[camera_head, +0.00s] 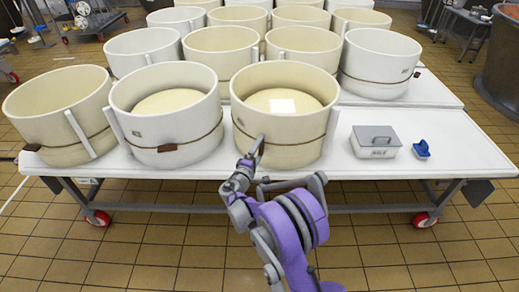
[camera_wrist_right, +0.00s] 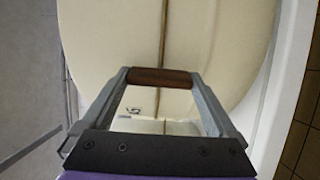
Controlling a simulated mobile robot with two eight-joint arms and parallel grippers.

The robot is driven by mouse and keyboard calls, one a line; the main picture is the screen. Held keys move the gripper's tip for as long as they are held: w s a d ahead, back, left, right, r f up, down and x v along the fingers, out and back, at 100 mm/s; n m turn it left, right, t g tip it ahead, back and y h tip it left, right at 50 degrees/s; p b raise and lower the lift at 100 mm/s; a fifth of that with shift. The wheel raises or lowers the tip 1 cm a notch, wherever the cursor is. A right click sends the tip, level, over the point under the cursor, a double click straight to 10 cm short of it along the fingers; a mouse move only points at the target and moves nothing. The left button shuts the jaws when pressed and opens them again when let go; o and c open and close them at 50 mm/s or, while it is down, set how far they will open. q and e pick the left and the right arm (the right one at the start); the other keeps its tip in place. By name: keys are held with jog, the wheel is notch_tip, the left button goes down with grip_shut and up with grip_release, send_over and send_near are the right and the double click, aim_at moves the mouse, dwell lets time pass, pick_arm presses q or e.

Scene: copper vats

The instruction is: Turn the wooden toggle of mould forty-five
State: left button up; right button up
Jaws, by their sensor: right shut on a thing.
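The mould at my right gripper is a round cream mould (camera_head: 292,130) at the right of the front row on the white table, with pale contents inside and a cord around its wall. In the right wrist view its wall (camera_wrist_right: 220,45) fills the top, with a small dark mark on it that I cannot read surely. The brown wooden toggle (camera_wrist_right: 161,77) lies across the cord (camera_wrist_right: 163,30). My right gripper (camera_head: 257,147) is shut on the toggle, one finger at each end. In the head view the gripper hides the toggle. My left gripper is not in view.
A similar mould (camera_head: 165,127) with its own toggle (camera_head: 173,147) stands just left, and another (camera_head: 62,115) beyond it. A grey-lidded box (camera_head: 376,141) and a blue item (camera_head: 421,149) are to the right. More moulds stand behind. The table's front edge is below the gripper.

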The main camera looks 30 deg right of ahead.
jog(key=o, duration=1)
jog(key=shift+a, duration=0.1)
jog(key=p+v, duration=0.1)
jog(key=v, duration=0.9)
jog(key=shift+s+a, duration=0.25)
jog(key=shift+s, duration=0.05)
